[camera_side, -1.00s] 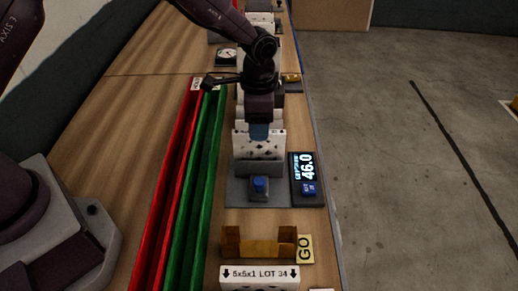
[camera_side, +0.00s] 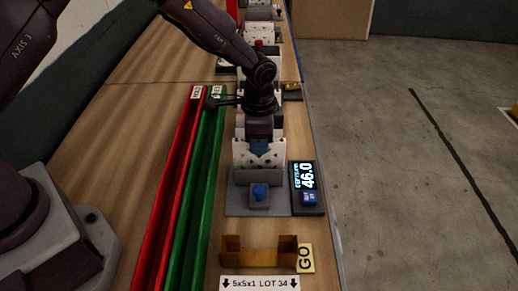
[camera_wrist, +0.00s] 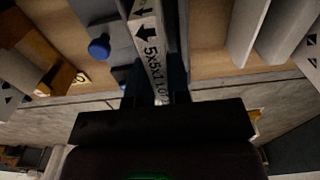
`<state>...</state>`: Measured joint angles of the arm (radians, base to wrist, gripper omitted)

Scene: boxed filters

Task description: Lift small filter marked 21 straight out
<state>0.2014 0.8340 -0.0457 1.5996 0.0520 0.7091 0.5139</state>
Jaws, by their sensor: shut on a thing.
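A white filter (camera_side: 258,160) with black diamond marks stands upright on a grey plate (camera_side: 236,205) in the side view. My gripper (camera_side: 260,147) is over its top, with the blue fingertips low on its upper edge. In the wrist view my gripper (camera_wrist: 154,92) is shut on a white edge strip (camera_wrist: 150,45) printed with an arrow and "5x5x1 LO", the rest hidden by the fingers. I cannot read the number 21 in either view. The lower part of the held filter is hidden in the wrist view.
A brown open holder (camera_side: 258,255), a GO tag (camera_side: 306,258) and a labelled filter (camera_side: 258,283) lie nearer. Red (camera_side: 167,195) and green (camera_side: 197,180) channels run left.

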